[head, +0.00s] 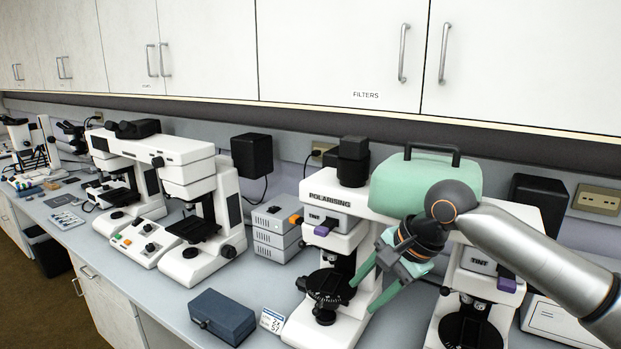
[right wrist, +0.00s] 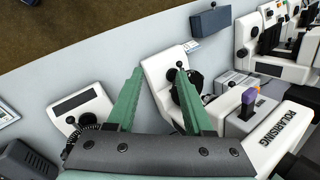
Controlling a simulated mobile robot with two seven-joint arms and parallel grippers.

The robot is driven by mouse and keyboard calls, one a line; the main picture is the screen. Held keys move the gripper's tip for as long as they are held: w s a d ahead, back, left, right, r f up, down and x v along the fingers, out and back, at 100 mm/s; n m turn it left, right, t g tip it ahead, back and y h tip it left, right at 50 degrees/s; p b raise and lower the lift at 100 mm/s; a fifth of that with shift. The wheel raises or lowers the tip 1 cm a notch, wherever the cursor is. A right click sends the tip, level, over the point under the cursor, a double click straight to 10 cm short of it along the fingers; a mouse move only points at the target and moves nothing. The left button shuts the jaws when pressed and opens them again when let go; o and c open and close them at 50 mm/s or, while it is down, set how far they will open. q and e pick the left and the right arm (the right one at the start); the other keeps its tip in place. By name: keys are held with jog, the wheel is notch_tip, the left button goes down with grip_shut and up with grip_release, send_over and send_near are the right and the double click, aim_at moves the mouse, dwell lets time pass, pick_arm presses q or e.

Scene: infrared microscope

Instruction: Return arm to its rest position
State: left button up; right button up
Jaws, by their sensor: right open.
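My right arm comes in from the right in the head view. Its gripper (head: 362,285) has green fingers held apart, with nothing between them. It is in front of the white microscope marked POLARISING (head: 338,200), near its round black stage (head: 328,287). I cannot tell whether it touches the microscope. In the right wrist view the open green fingers (right wrist: 157,98) point over the bench, with the microscope's white base (right wrist: 160,65) beside and behind the right finger. My left gripper is not in view.
A second white microscope (head: 470,265) stands behind my right forearm. A dark blue box (head: 222,316) and small card (head: 271,320) lie on the bench. Other microscopes (head: 195,225) stand left. White cabinets (head: 340,50) hang above.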

jog(key=s+a+f+n+t+y, duration=0.1)
jog(key=s+a+f+n, duration=0.15)
jog(key=f, duration=0.55)
jog(key=s+a+f+n+t+y, duration=0.1)
jog(key=s+a+f+n, duration=0.15)
jog(key=f, duration=0.55)
jog(key=s+a+f+n+t+y, duration=0.1)
jog(key=s+a+f+n, duration=0.15)
jog(key=f, duration=0.55)
jog(key=s+d+f+n+t+h, duration=0.1)
jog(key=s+d+f+n+h, duration=0.1)
jog(key=s+d+f, duration=0.4)
jog(key=s+d+f+n+t+h, duration=0.2)
jog(key=s+d+f, duration=0.5)
jog(key=s, duration=0.5)
jog(key=shift+s+d+f+n+h, duration=0.15)
jog(key=shift+s+d+n+h, duration=0.05)
jog(key=shift+d+n+h, duration=0.45)
